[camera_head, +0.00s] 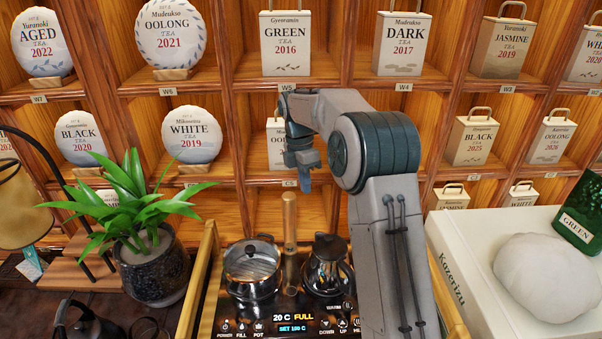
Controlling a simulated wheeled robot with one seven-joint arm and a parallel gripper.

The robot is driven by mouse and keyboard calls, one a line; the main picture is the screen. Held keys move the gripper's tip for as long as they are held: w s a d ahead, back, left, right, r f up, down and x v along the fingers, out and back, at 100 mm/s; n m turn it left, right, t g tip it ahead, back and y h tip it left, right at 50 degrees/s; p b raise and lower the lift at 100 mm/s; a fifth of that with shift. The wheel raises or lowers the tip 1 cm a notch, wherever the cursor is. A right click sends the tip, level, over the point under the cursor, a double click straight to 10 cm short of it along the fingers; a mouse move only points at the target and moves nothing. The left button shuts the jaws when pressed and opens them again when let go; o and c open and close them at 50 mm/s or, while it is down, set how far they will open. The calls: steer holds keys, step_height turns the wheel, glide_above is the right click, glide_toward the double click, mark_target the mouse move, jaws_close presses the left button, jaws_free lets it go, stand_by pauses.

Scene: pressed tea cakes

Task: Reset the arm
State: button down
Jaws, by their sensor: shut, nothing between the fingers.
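My gripper (306,184) hangs at the end of my arm in the middle of the view, in front of the shelf wall. It looks small and bluish, with its fingers pointing down and shut on nothing. It is above the tea stove and clear of the pots. My arm is raised and bent, and it hides part of an "OO..." tea box (276,150) in the shelf behind it.
The tea stove (290,325) holds a glass pot (251,268) and a dark kettle (326,266), with a wooden handle (290,225) upright between them. A potted plant (155,265) stands left. A white box (465,262) with a pale lump (545,277) lies right. Tea cakes and boxes fill the shelves.

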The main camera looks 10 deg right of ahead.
steer(key=s+d+r+m+t, duration=0.2)
steer(key=s+r+m, duration=0.25)
steer(key=s, duration=0.35)
steer(key=s+d+r+m+t, duration=0.1)
steer(key=s+r+m, duration=0.3)
steer(key=s+m, duration=0.3)
steer(key=s+d+f+m+t, duration=0.1)
steer(key=s+m, duration=0.4)
steer(key=s, duration=0.4)
steer(key=s+d+f+m+t+y, duration=0.1)
steer(key=s+f+m, duration=0.1)
steer(key=s+m, duration=0.3)
steer(key=s, duration=0.4)
steer(key=shift+d+f+m+t, duration=0.2)
steer(key=shift+f+m+t, duration=0.05)
steer(key=shift+m+t, duration=0.15)
